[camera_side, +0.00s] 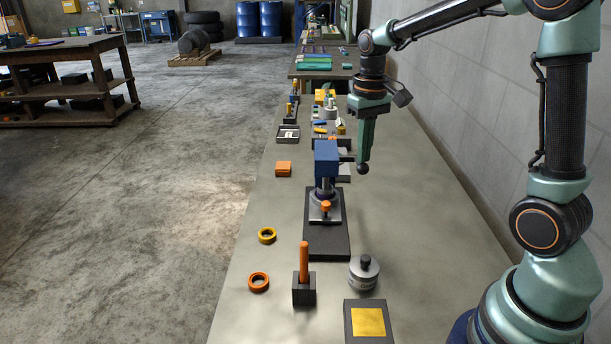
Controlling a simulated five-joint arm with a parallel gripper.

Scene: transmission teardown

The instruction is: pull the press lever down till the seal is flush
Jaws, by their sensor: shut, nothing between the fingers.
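The press has a blue head (326,160) above a dark base plate (327,240) in the middle of the bench. The press lever (347,158) sticks out to the right of the head and ends in a dark ball knob (363,169). My gripper (364,162) is shut with nothing held, pointing down at the knob end of the lever. I cannot tell whether the fingers touch the knob. Under the head is a small grey plate with an orange part (326,206) at its front. The seal cannot be clearly made out.
Nearer on the bench are a yellow ring (267,235), an orange ring (259,282), an orange-handled tool in a dark block (304,285), a grey canister (364,272) and a yellow-topped pad (368,322). An orange block (284,168) lies left of the press. A wall runs along the right.

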